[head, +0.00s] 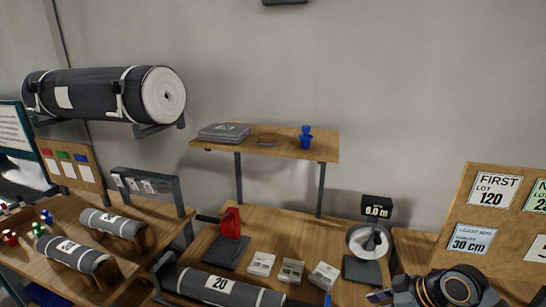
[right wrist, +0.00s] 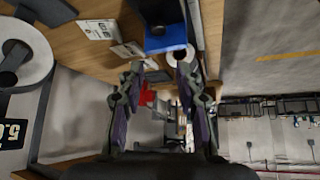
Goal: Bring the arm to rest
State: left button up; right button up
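My right arm enters the head view at the bottom right, a dark link with bronze rings. Its gripper shows only partly there, low at the table's front. In the right wrist view my right gripper (right wrist: 160,76) has its two fingers spread apart with nothing held between them. A blue-faced block (right wrist: 168,47) lies just beyond the fingertips; I cannot tell whether they touch it. A red item (right wrist: 147,95) shows through the gap, farther off. My left gripper is not in view.
A grey roll labelled 20 (head: 220,284) lies along the table front. White cards (head: 291,271), a red device (head: 231,223) and a round dial scale (head: 368,241) stand behind. A shelf (head: 268,149) rises at the back. A notice board (head: 490,222) is at right.

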jog(key=s+a+f+m+h, duration=0.2)
jog(key=s+a+f, duration=0.1)
jog(key=s+f, duration=0.4)
jog(key=s+d+f+m+g+h, duration=0.1)
jog(key=s+d+f+m+h, duration=0.15)
jog(key=s+m+h, duration=0.55)
notch_tip(320, 180, down, 30)
jog(key=s+d+g+y+b, duration=0.1)
jog(key=s+d+y+b, duration=0.15)
jog(key=b, duration=0.25)
pick_arm(q)
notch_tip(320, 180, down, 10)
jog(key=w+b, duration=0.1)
jog(key=b, duration=0.4)
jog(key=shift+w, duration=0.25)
pick_arm(e)
jog(key=s+d+f+g, duration=0.1)
jog(key=s+f, duration=1.8)
jog(key=f, duration=0.4)
jog(key=shift+s+f+y, duration=0.15)
jog(key=shift+s+y, duration=0.25)
jog(key=shift+y, duration=0.05)
